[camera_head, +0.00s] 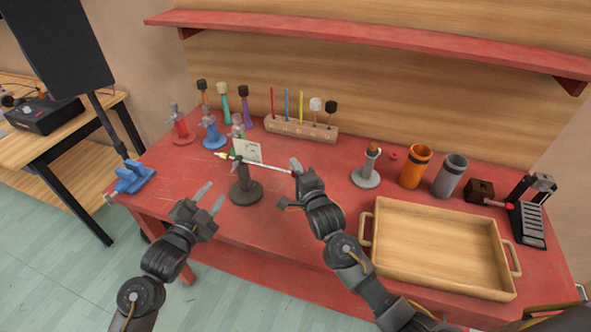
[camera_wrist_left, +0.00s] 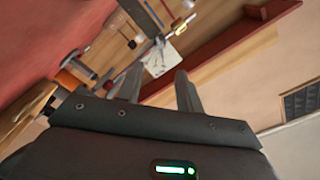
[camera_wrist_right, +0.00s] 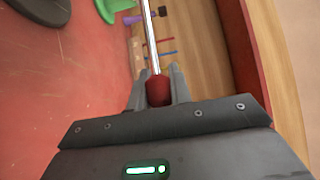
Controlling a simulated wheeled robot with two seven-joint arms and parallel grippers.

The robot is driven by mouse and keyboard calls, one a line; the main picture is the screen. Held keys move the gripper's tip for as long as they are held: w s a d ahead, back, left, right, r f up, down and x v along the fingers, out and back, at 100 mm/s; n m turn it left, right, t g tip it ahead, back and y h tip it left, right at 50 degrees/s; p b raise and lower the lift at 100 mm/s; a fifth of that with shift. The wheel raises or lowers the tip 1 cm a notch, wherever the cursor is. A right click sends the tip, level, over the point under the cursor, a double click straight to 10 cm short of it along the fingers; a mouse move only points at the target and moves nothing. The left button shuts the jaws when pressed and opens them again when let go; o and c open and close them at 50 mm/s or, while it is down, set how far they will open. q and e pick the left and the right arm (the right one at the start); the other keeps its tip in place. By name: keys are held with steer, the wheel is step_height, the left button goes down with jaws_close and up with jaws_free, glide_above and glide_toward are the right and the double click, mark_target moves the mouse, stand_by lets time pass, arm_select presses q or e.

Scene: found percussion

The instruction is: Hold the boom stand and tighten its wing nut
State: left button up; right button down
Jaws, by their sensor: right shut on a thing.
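The boom stand (camera_head: 246,192) has a round dark base and a short dark post, and stands upright on the red bench. A thin silver boom (camera_head: 270,166) crosses its top, with a yellowish piece (camera_head: 222,155) near its left end. My right gripper (camera_head: 296,168) is shut on the boom's right end. In the right wrist view, a dark red end piece (camera_wrist_right: 158,90) of the silver rod sits between its fingers. My left gripper (camera_head: 212,197) is open and empty, left of and nearer than the stand, apart from it. I cannot make out the wing nut clearly.
A white card (camera_head: 247,150) stands behind the boom. Red (camera_head: 181,127) and blue (camera_head: 211,135) stands are behind left. A wooden rack (camera_head: 300,128) holds coloured sticks. A wooden tray (camera_head: 437,250) lies at right, with orange (camera_head: 414,168) and grey (camera_head: 451,177) cups behind.

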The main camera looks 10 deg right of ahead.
mark_target(232, 169)
arm_select(q)
steer(key=shift+c, duration=0.5)
steer(key=shift+a, duration=0.1)
steer(key=shift+c, duration=0.4)
steer(key=w+d+n, duration=0.2)
steer(key=w, duration=0.1)
steer(key=w+d+n, duration=0.3)
steer(key=w+n, duration=0.1)
steer(key=w, duration=0.1)
steer(key=shift+w+d+r, duration=0.2)
steer(key=shift+w+d, duration=0.15)
steer(key=shift+d, duration=0.05)
steer(key=shift+c, duration=0.2)
jaws_close()
